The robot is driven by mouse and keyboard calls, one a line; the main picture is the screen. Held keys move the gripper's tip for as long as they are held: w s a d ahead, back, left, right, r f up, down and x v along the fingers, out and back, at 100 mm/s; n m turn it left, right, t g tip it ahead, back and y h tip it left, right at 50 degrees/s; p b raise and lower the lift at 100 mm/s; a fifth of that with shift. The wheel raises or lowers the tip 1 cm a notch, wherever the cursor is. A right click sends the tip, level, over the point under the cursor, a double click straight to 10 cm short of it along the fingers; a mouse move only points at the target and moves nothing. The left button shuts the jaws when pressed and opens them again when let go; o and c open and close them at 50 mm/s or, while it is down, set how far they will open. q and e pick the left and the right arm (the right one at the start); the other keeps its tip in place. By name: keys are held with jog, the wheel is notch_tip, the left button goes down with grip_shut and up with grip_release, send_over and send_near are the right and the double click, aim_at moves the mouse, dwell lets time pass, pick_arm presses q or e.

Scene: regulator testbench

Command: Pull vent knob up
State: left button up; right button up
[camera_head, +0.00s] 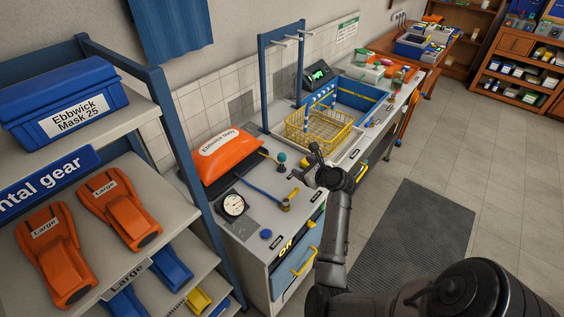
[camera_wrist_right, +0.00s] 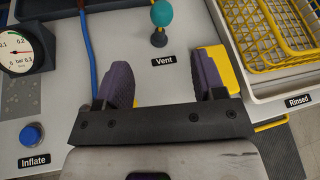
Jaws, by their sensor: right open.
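The vent knob is a teal ball on a short dark stem. In the right wrist view the knob (camera_wrist_right: 160,14) stands at the top, just behind the "Vent" label (camera_wrist_right: 164,61). In the head view the knob (camera_head: 282,157) stands on the grey bench top, left of my right gripper (camera_head: 307,163). In the right wrist view my right gripper (camera_wrist_right: 163,80) has its two dark fingers spread, with bare bench between them. It is empty, and the knob is beyond the fingertips, apart from them. My left gripper is not in view.
A pressure gauge (camera_head: 233,205) and blue Inflate button (camera_wrist_right: 31,134) are on the bench. A yellow wire basket (camera_head: 320,130) stands behind my right gripper. An orange bag (camera_head: 222,157) lies at the bench's back left. A yellow block (camera_wrist_right: 230,68) shows beside the right finger.

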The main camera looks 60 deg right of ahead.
aim_at(284, 158)
jog(key=b+x, duration=0.1)
jog(key=x, duration=1.2)
jog(key=shift+w+d+f, duration=0.1)
jog(key=shift+w+d, duration=0.15)
grip_shut()
